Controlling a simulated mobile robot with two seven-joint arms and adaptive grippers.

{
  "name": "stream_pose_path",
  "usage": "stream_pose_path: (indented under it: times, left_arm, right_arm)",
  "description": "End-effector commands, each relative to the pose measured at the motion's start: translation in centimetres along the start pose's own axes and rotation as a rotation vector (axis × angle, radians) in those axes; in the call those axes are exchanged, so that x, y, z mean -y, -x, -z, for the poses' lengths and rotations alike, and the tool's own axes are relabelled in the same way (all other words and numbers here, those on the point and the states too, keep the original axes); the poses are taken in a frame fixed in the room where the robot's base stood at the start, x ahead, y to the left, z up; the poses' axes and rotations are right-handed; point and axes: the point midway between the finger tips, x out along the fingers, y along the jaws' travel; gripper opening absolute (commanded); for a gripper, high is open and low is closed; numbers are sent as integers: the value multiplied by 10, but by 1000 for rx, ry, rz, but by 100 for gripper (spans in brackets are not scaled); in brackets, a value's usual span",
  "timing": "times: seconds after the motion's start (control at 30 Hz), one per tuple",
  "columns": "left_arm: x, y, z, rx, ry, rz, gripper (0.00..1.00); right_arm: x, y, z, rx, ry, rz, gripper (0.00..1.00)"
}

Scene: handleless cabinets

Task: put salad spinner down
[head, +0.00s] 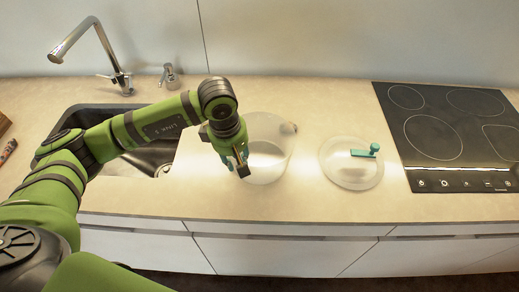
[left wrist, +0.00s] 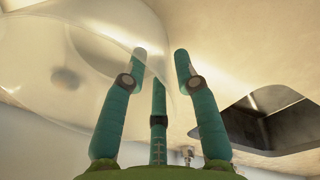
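The salad spinner shows in two parts on the counter. My left gripper (head: 240,170) is at the bowl's left side. In the left wrist view the teal fingers (left wrist: 160,62) are spread apart, with the bowl's clear wall (left wrist: 60,65) reaching in between them. I see no firm grip on the wall; whether a finger touches it I cannot tell. My right gripper is out of view.
A sink (head: 150,158) with a tall faucet (head: 108,55) lies to the left, under my left arm. A black cooktop (head: 450,135) is at the right. A soap dispenser (head: 169,76) stands behind. Counter behind the bowl and lid is clear.

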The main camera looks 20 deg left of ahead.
Motion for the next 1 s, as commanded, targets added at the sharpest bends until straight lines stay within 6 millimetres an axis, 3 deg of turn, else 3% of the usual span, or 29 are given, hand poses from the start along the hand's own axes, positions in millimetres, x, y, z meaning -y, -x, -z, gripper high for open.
stream_pose_path:
  times: [0.17,0.37,0.47,1.0]
  left_arm:
    - [0,-14,0,1,0,-1,30]
    - [0,-16,0,0,0,-2,30]
    - [0,-15,0,0,0,-2,0]
    - [-3,-9,0,0,0,-8,0]
  right_arm:
    - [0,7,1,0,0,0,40]
    - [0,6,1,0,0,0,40]
    - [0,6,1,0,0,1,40]
    - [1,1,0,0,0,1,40]
